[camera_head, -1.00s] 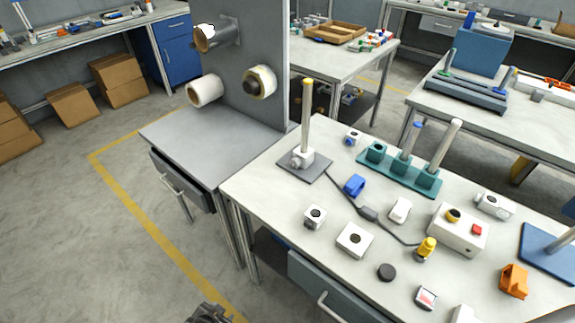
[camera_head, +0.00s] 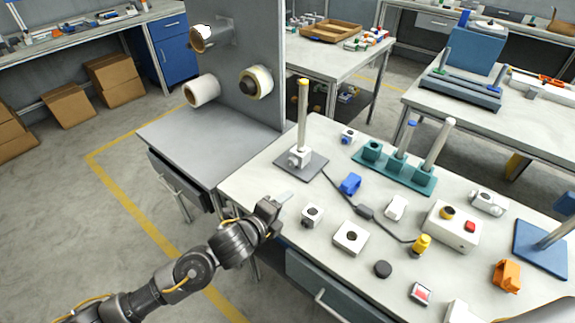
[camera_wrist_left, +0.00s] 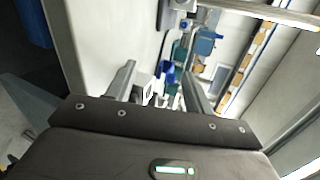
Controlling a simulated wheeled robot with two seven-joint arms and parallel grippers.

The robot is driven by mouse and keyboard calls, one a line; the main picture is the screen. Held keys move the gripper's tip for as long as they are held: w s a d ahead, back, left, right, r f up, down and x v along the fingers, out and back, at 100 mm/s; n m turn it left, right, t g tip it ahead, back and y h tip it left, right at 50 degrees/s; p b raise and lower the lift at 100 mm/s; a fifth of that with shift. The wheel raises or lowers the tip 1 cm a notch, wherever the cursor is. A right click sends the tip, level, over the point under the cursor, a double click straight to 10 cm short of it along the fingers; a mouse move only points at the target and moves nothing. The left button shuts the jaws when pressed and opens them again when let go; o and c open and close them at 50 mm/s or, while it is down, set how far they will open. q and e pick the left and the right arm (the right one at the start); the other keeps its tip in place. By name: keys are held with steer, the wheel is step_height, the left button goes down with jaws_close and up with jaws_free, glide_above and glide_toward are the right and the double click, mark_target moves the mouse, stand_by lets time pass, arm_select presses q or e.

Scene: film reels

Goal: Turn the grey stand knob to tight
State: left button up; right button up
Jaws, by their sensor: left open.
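The grey stand (camera_head: 315,168) is a flat dark grey plate near the left back edge of the workbench. A pale upright post (camera_head: 303,115) with a yellowish top rises from it. A small white block with a round knob (camera_head: 293,161) sits low on the post; I cannot read the knob's setting. My left gripper (camera_head: 284,200) is at the table's front-left edge, in front of the stand and apart from it. Its two fingers are spread and empty in the left wrist view (camera_wrist_left: 158,88). My right gripper is not in view.
A blue clamp (camera_head: 350,184) and a black cable (camera_head: 335,188) lie right of the stand. A teal stand (camera_head: 420,183) is farther back. A grey panel with rolls (camera_head: 258,82) rises at the left.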

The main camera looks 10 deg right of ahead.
mark_target(291, 164)
arm_select(q)
steer(key=w+m, duration=0.1)
steer(key=m, duration=0.1)
steer(key=w+m, duration=0.2)
steer(key=m, duration=0.1)
steer(key=w+d+m+h, duration=0.1)
steer(key=m, duration=0.1)
steer(key=shift+w+r+g, duration=0.25)
steer(key=shift+w+g, duration=0.05)
steer(key=w+a+m, duration=0.1)
steer(key=w+m, duration=0.1)
steer(key=m, duration=0.1)
steer(key=w+a+m, duration=0.2)
steer(key=m, duration=0.1)
steer(key=w+a+r+m+g, duration=0.1)
steer(key=w+m, duration=0.1)
steer(key=w, duration=0.1)
steer(key=shift+w+a+m, duration=0.1)
steer(key=shift+a+m, duration=0.05)
steer(key=shift+m, duration=0.25)
steer(key=shift+w+d+f, duration=0.2)
steer(key=shift+d, duration=0.15)
steer(key=x, duration=1)
steer(key=shift+d, duration=0.1)
steer(key=shift+c, duration=0.5)
steer(key=c, duration=0.9)
